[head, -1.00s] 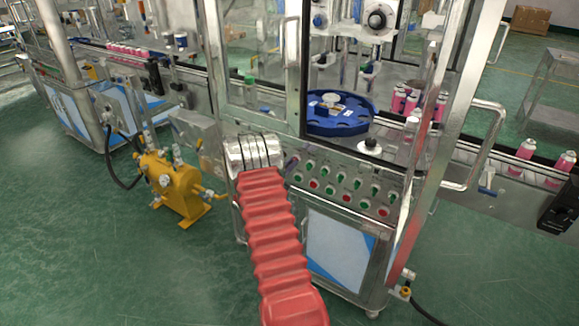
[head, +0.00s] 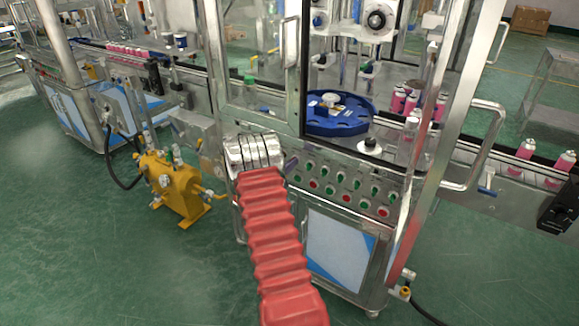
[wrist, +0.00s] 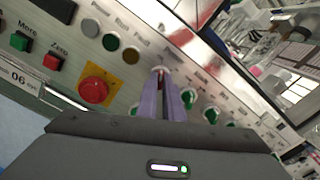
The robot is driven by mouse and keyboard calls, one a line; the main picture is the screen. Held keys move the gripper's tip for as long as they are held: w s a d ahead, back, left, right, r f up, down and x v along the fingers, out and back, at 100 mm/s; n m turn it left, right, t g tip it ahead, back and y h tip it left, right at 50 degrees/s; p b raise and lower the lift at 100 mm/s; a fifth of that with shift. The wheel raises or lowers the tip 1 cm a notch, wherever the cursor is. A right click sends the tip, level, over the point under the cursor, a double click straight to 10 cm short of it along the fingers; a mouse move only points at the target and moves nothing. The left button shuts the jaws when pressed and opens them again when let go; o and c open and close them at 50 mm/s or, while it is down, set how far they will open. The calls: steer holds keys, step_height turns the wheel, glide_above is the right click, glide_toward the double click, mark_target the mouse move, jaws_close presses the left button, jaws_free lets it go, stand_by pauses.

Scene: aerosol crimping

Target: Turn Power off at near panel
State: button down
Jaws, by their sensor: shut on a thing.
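The near panel (head: 327,181) is the sloped metal front of the machine, with rows of knobs and buttons. My gripper (wrist: 161,78) shows in the wrist view with its two purple fingers shut around a small switch knob (wrist: 160,70) at the panel. Only the knob's pale rim and a sliver between the fingertips show, so its turned position is hidden. Small lettering stands just above it and is hard to read. In the head view my gripper (head: 290,164) is at the panel's left end, mostly hidden behind my wrist.
A red mushroom button (wrist: 94,90) on a yellow plate sits left of my fingers. Several green knobs (wrist: 189,97) stand close on the right. Indicator lamps (wrist: 111,42) lie up-left. A metal door handle (head: 484,145) juts out at the right.

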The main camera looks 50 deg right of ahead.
steer(key=shift+n, duration=0.3)
steer(key=c, duration=1.9)
jaws_free()
steer(key=shift+a, duration=0.1)
steer(key=s+a, duration=0.1)
steer(key=a, duration=1.2)
steer(key=shift+a, duration=0.25)
steer(key=shift+s+f, duration=0.1)
